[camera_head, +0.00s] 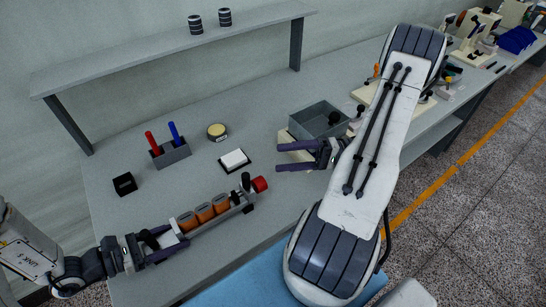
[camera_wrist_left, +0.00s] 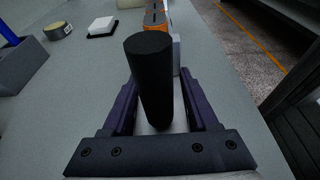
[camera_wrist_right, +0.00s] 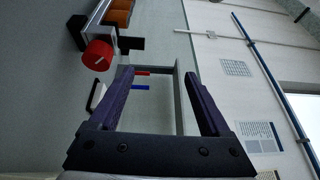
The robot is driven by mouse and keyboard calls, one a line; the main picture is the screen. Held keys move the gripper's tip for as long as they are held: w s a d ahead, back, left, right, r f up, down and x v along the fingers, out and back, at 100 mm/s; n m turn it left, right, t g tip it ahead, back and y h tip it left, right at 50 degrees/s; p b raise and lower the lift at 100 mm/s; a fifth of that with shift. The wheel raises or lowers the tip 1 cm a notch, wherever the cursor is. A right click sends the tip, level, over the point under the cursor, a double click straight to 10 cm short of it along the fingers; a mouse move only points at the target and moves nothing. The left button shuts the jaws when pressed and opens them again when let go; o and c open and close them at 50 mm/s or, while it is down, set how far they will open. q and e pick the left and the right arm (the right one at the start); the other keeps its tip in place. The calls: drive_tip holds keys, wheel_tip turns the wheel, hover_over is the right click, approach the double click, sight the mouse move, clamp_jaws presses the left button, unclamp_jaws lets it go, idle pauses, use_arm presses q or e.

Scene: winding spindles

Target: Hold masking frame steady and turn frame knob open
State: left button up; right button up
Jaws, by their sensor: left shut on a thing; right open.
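The masking frame (camera_head: 226,222) is a long grey holder with several orange blocks, lying on the bench near its front edge. A red frame knob (camera_head: 260,184) sits at its right end; it also shows in the right wrist view (camera_wrist_right: 98,55). My left gripper (camera_head: 178,240) is shut on a black cylindrical handle at the frame's left end. In the left wrist view this handle (camera_wrist_left: 150,80) stands between the fingers. My right gripper (camera_head: 284,157) is open and empty, above the bench, behind and right of the knob, apart from it.
A white block on a black base (camera_head: 234,160), a round tin (camera_head: 217,132), a holder with red and blue rods (camera_head: 170,153) and a black box (camera_head: 124,184) stand behind the frame. A grey bin (camera_head: 318,119) is beyond my right gripper. A shelf (camera_head: 170,49) overhangs the back.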

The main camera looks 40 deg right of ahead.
drive_tip(key=shift+v, duration=1.05)
drive_tip(key=s+r, duration=0.2)
drive_tip(key=s, duration=0.1)
drive_tip(key=s+r, duration=0.1)
drive_tip(key=shift+s+r, duration=0.1)
drive_tip(key=shift+s, duration=0.25)
